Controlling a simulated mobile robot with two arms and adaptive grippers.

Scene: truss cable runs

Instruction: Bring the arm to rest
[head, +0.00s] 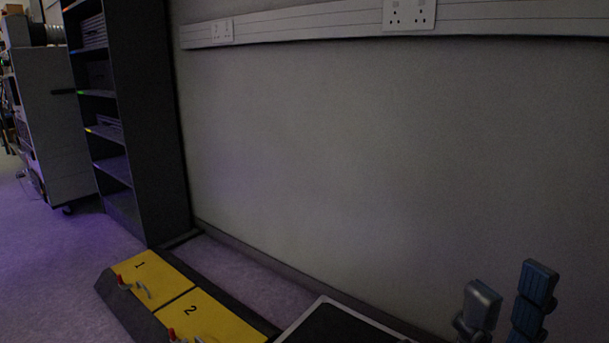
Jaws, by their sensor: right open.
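My right gripper (509,285) is at the bottom right corner, in front of the grey wall. Its two fingers stand apart and point up, one greyish and one blue. I see nothing between them. The rest of the right arm is cut off by the lower edge. My left gripper is out of view.
Yellow panels marked 1 (158,273) and 2 (212,318) lie in a dark frame at the lower left, with small red and grey parts. A dark, pale-rimmed surface (322,300) shows at the bottom. A dark shelf (127,130) stands left. Socket trunking (300,26) crosses the wall.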

